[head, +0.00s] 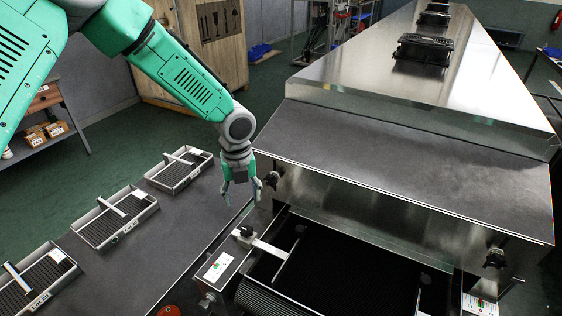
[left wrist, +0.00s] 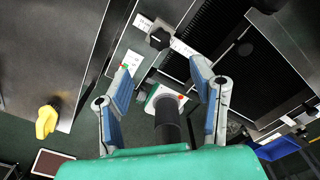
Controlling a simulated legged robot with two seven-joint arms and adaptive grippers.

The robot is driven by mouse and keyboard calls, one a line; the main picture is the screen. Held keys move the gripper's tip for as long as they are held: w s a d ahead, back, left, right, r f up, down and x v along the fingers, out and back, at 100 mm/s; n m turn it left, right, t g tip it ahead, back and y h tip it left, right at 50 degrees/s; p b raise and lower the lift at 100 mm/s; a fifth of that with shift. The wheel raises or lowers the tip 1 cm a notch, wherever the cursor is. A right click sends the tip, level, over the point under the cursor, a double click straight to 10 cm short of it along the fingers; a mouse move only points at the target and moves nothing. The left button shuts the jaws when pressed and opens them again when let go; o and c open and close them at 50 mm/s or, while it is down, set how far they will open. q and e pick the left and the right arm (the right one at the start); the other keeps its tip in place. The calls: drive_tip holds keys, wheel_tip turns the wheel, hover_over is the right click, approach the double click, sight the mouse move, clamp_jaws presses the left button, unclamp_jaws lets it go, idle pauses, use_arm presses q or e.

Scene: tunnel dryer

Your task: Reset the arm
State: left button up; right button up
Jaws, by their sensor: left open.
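My left arm, green and grey, comes in from the upper left in the head view. My left gripper (head: 241,192) points down with its fingers spread, above the gap between the dark table and the dryer's front. It holds nothing. In the left wrist view, the two blue-padded fingers of my left gripper (left wrist: 164,90) are apart, with a black knob (left wrist: 158,38) and part of the dryer beyond them. My right gripper is in neither view.
The steel tunnel dryer (head: 400,185) fills the right, with its dark belt (head: 340,270) at the front. Several trays with handles, one here (head: 180,170), stand on the dark table (head: 165,240) at left. A control panel (head: 218,267) lies near the gripper.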

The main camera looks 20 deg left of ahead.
use_arm(q)
drive_tip(key=s+d+f+n+g+h, duration=0.1)
drive_tip(key=s+d+f+n, duration=0.3)
drive_tip(key=s+f+n, duration=0.4)
drive_tip(key=s+d+f+n+h, duration=0.2)
drive_tip(key=s+d+f+n, duration=0.25)
drive_tip(key=s, duration=0.45)
drive_tip(key=s+a+f+n+y, duration=0.1)
drive_tip(key=s+a+f+n, duration=0.15)
drive_tip(key=s+n, duration=0.5)
drive_tip(key=s+a+f+n+y, duration=0.1)
drive_tip(key=s+a+n+y, duration=0.15)
drive_tip(key=s+n, duration=0.5)
wheel_tip(320, 180, down, 11)
drive_tip(key=w+t+b, duration=0.1)
drive_tip(key=b, duration=1.1)
drive_tip(key=shift+w+d+t, duration=0.2)
drive_tip(key=shift+w+t, duration=0.1)
drive_tip(key=shift+w, duration=0.1)
drive_tip(key=shift+h, duration=0.25)
